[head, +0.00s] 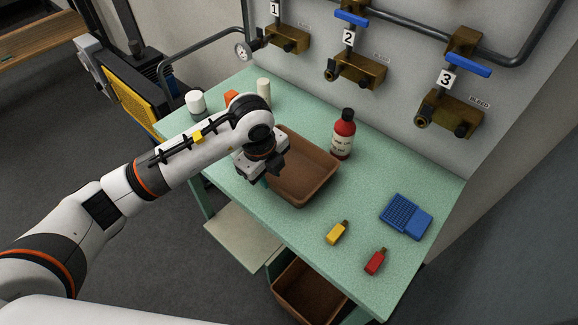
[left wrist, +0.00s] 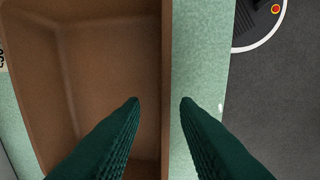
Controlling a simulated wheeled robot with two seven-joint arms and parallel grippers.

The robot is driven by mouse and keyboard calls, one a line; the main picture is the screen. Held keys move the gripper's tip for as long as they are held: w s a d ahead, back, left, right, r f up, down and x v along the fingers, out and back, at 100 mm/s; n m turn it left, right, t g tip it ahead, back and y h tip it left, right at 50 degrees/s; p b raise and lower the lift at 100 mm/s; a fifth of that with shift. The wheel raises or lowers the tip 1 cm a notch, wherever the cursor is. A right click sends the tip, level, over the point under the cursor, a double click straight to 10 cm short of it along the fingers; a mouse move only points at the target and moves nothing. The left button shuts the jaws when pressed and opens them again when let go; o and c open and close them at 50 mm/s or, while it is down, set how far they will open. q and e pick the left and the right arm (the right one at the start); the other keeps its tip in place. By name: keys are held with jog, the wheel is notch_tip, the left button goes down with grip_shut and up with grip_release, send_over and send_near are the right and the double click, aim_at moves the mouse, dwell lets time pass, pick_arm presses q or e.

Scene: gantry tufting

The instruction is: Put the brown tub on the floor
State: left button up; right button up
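A brown tub (head: 302,178) stands upright and empty on the green table (head: 375,215), near its front edge. My left gripper (head: 265,180) is over the tub's near left side. In the left wrist view, the two dark green fingers of the left gripper (left wrist: 160,102) are apart, with the side wall of the tub (left wrist: 105,75) between them. One finger is over the tub's inside and the other is over the tabletop; I cannot tell whether either touches the wall. My right gripper is not in view.
A red bottle (head: 344,135) stands beside the tub. A yellow item (head: 337,232), a red item (head: 375,262) and a blue tray (head: 405,216) lie to the right. Another brown tub (head: 308,293) is below the table. Grey floor (head: 225,275) is free at the front left.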

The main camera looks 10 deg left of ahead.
aim_at(271, 183)
pick_arm(q)
jog(key=f, duration=0.2)
jog(key=f+p, duration=0.1)
jog(key=f, duration=0.1)
jog(key=shift+w+d, duration=0.1)
jog(key=shift+w, duration=0.1)
grip_shut()
jog(key=shift+r, duration=0.1)
